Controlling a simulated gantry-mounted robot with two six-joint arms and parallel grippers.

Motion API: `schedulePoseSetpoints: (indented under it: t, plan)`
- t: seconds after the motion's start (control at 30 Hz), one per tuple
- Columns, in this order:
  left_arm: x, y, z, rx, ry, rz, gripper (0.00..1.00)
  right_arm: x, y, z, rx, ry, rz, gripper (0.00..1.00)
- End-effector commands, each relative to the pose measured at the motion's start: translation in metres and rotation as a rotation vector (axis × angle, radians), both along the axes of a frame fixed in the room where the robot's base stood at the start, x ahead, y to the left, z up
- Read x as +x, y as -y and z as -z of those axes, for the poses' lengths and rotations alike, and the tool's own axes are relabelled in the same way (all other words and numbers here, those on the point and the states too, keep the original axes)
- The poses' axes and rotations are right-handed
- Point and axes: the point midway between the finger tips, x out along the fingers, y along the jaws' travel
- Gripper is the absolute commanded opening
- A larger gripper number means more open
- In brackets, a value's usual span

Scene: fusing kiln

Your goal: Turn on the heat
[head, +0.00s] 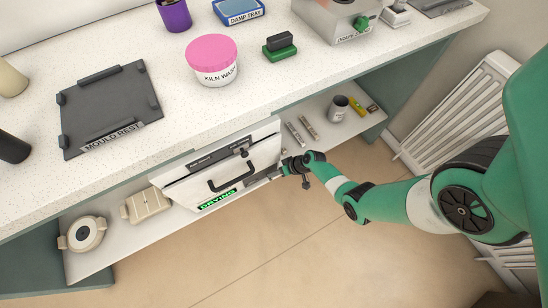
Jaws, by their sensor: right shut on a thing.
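A white drying cabinet (216,178) is set under the counter, with a black bar handle, a dark label strip along its top and a green "DRYING" label low on its front. My left gripper is out of view.
The counter holds a mould rest (110,105), a pink-lidded kiln wash tub (212,62), a green block (280,48) and a grey box with a green knob (336,18). Shelf items flank the cabinet, including a tin (338,108). A white radiator (462,115) stands right; the floor is clear.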

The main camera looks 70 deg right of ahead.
Motion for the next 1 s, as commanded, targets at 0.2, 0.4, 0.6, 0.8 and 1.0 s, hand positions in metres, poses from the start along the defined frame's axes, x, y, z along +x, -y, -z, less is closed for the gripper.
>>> schedulePoseSetpoints:
  t: [0.2,0.4,0.6,0.8,1.0]
  plan:
    - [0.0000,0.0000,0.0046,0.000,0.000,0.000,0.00,-0.0036,0.0033,0.0044,0.083,0.073,0.002,0.00]
    - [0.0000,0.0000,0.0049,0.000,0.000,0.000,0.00,-0.0044,0.0036,0.0054,0.120,0.109,-0.002,0.00]
    - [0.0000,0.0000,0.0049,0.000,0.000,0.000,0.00,-0.0047,0.0033,0.0059,0.129,0.117,-0.002,0.00]
    - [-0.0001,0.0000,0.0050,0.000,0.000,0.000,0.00,-0.0048,0.0032,0.0062,0.128,0.116,-0.003,0.00]
    - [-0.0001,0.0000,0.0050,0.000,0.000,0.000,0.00,-0.0047,0.0032,0.0060,0.128,0.116,-0.003,0.61]
